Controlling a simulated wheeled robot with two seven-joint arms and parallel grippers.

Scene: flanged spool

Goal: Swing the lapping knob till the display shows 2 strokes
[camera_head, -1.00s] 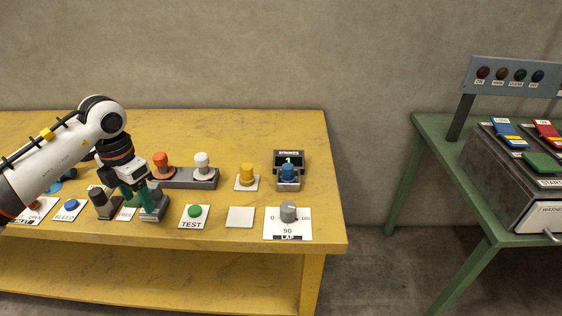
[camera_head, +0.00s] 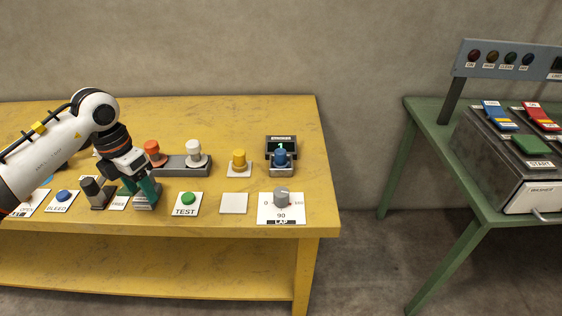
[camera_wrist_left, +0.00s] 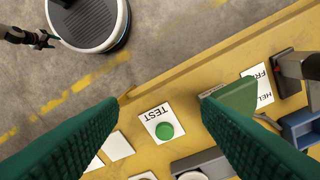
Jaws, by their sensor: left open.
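The grey lapping knob (camera_head: 281,198) stands on a white plate marked LAP, 0 and 90, at the bench's front right. The STROKES display (camera_head: 281,146) is behind it and shows a small green digit that looks like 1. My left gripper (camera_head: 139,189) is open and empty, over the bench well left of the knob, just left of the green TEST button (camera_head: 188,198). In the left wrist view that button (camera_wrist_left: 164,130) shows between the spread teal fingers. The knob is not visible there. My right gripper (camera_wrist_left: 48,41) is small and dark at that view's upper left, away from the bench.
A blank white plate (camera_head: 234,203) lies between TEST and LAP. A green table (camera_head: 427,118) stands apart at right.

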